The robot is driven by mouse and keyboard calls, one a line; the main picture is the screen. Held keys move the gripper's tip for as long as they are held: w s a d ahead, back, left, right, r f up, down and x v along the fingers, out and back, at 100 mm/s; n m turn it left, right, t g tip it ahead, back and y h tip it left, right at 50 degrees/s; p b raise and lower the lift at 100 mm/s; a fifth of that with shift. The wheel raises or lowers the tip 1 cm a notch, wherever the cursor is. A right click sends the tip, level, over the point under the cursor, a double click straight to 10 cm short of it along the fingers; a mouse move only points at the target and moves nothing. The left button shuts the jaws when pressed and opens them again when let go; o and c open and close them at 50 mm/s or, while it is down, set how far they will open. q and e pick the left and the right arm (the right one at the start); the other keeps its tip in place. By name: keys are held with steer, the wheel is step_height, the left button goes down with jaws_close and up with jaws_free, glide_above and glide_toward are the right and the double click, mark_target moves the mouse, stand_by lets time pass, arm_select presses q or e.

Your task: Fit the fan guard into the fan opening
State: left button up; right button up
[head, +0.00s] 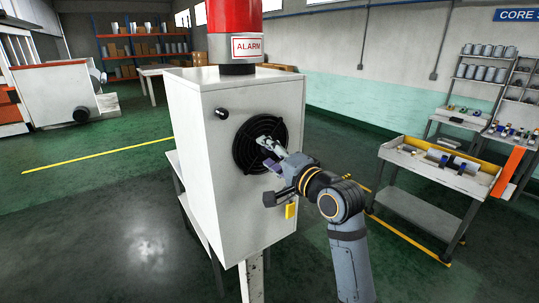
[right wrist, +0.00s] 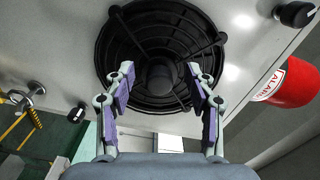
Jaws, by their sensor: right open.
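The black round fan guard (head: 244,151) is at the fan opening in the front face of the white cabinet (head: 205,190). In the right wrist view the guard (right wrist: 145,32) shows rings, spokes and a round central hub. My right gripper (head: 267,146) is in front of the guard. In the right wrist view its fingers (right wrist: 159,75) are open, one on each side of the hub, with gaps between them and the hub. The opening's edge is hidden behind the guard, and I cannot tell whether the guard sits flush. My left gripper is not in view.
A red alarm light (head: 234,28) stands on the cabinet top. A parts table (head: 430,170) stands at the right. The floor left of the cabinet is clear.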

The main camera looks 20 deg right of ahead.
steer(key=v, duration=0.7)
steer(key=shift+s, duration=0.2)
steer(key=shift+d, duration=0.1)
stand_by(0.3)
